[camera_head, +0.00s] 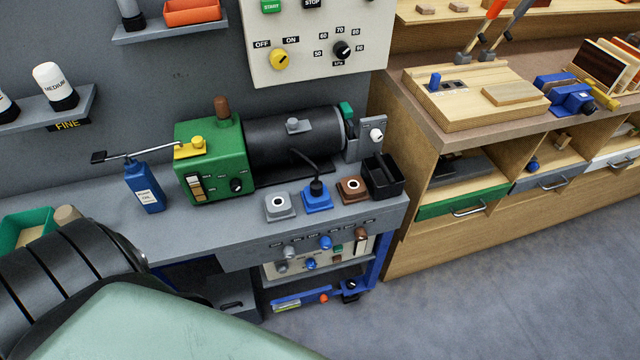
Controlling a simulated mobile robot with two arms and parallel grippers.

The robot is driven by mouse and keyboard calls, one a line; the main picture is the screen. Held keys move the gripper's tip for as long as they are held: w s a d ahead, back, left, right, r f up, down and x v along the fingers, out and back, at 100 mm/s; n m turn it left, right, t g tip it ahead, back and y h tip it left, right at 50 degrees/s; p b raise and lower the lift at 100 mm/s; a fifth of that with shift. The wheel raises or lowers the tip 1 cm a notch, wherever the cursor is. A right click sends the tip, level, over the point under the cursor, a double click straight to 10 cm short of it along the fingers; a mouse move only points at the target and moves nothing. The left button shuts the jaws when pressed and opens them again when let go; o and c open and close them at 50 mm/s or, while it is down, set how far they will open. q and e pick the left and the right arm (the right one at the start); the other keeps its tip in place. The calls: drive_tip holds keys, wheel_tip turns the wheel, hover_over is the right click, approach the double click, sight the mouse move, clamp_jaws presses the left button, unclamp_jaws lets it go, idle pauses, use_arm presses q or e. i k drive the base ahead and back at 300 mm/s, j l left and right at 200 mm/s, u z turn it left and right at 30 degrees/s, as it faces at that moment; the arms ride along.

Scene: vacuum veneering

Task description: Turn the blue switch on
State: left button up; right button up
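The small labels around these knobs are too small to read, so I cannot tell whether the blue one is on or off. A second blue knob (310,264) is on the pale panel just below. Above the row, a blue square base (317,205) with a black hose stands between a grey base (278,208) and a brown base (352,189). Neither of my grippers is in view.
A wall panel (310,60) has a yellow OFF/ON selector (280,59). Wooden drawers (450,250) stand at right.

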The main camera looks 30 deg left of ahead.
sight(325, 243)
drive_tip(key=u, duration=0.45)
drive_tip(key=i+u, duration=0.1)
drive_tip(key=u, duration=0.75)
drive_tip(key=i+u, duration=0.1)
drive_tip(key=u, duration=1.25)
drive_tip(key=l+z, duration=0.15)
drive_tip(key=z, duration=0.35)
drive_tip(key=l+z, duration=0.1)
drive_tip(key=z, duration=0.4)
drive_tip(key=i+l+z, duration=0.1)
drive_tip(key=z, duration=0.4)
drive_tip(key=k+l, duration=0.15)
drive_tip(key=l, duration=0.25)
drive_tip(key=k+l, duration=0.15)
drive_tip(key=l, duration=0.25)
drive_tip(key=k+l, duration=0.1)
drive_tip(key=l, duration=0.3)
drive_tip(key=k+l, duration=0.15)
drive_tip(key=l, duration=0.2)
drive_tip(key=k+l, duration=0.15)
drive_tip(key=l, duration=0.25)
